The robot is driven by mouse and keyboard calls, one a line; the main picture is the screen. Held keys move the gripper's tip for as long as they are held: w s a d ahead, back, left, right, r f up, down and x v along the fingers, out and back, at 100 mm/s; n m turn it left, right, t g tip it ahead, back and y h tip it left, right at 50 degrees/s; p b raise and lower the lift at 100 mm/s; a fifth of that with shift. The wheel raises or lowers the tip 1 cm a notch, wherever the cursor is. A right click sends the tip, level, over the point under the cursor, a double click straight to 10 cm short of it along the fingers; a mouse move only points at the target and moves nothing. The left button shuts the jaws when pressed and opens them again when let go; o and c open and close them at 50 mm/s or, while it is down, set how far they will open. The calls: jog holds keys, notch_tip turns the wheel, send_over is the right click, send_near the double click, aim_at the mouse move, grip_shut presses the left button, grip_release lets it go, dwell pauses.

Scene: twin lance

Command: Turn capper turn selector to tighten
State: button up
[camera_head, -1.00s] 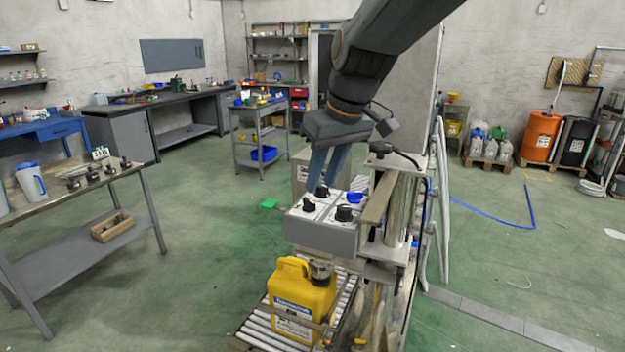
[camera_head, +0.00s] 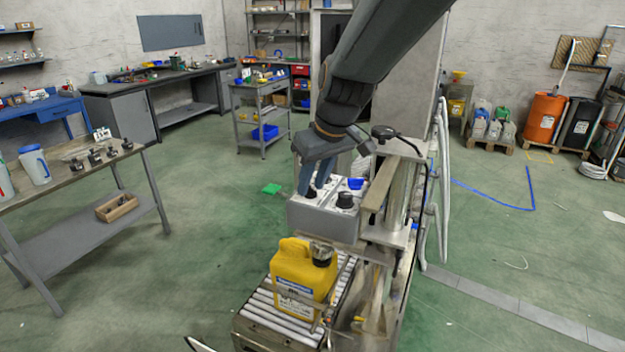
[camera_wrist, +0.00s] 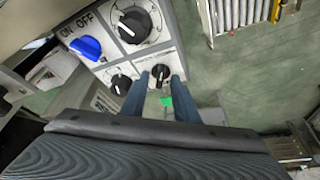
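The capper's grey control box (camera_head: 322,225) has a white top panel with a blue ON/OFF switch (camera_wrist: 90,48), a large black knob (camera_wrist: 134,24) and two smaller black knobs. One small knob (camera_wrist: 121,84) is left of my fingers in the wrist view. The other small knob (camera_wrist: 160,73), with a light pointer line, shows between the tips of my gripper (camera_wrist: 160,78). The fingers are apart, one on each side, with apparent small gaps. The panel lettering near these knobs is too small to read. In the head view my gripper (camera_head: 314,188) points down at the panel's left part and hides knobs there.
A yellow jug (camera_head: 300,275) with a dark cap stands on the roller conveyor (camera_head: 275,322) below the box. The capper's metal column (camera_head: 395,200) rises right of the box. A workbench (camera_head: 75,172) stands at left, with clear green floor between.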

grip_shut()
